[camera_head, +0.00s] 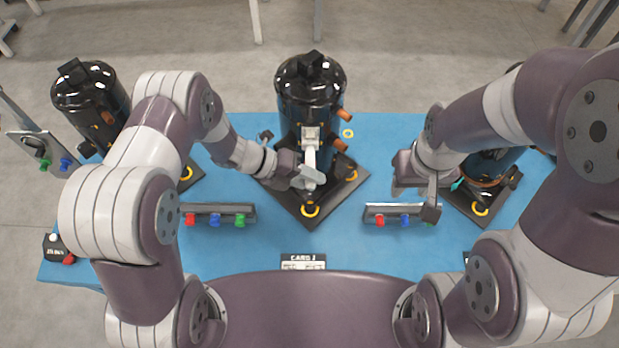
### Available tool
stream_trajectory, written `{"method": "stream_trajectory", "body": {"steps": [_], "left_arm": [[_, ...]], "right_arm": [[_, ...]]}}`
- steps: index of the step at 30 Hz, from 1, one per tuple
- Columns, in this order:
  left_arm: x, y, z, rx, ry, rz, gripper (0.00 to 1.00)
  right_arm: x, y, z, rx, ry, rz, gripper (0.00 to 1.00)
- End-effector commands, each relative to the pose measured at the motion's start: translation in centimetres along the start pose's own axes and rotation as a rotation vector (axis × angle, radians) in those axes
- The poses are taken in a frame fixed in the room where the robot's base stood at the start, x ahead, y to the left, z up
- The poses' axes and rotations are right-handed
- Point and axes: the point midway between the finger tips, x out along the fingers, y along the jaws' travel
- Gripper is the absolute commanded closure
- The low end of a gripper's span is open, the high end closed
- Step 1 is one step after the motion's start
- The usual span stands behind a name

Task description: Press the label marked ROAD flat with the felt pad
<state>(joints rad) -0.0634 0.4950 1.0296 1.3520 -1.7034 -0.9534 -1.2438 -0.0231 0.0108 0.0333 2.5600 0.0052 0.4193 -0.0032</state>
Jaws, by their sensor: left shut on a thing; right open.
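The middle black compressor (308,85) stands upright on a dark square base. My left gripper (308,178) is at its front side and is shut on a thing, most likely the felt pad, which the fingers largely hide. A pale grey piece (310,138) shows against the compressor front just above the fingers; I cannot tell whether it is part of the pad or a label. No wording ROAD is readable. My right gripper (418,195) is open, near the right-hand rack and the right compressor (497,165).
A blue table (340,240) carries the compressors. A left rack (218,211) and a right rack (400,212) hold coloured pieces. Another compressor (88,95) stands at the left. A small card (303,261) lies at the front.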

Motion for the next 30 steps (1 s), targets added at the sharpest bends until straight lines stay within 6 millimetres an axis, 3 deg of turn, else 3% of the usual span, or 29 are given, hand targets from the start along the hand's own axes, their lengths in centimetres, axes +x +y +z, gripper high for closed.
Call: {"method": "stream_trajectory", "body": {"steps": [30], "left_arm": [[-0.07, -0.09, 0.83, 0.002, -0.003, -0.001, 1.0]], "right_arm": [[0.24, 0.0, 0.03, 0.0, 0.0, 0.0, 0.57]]}}
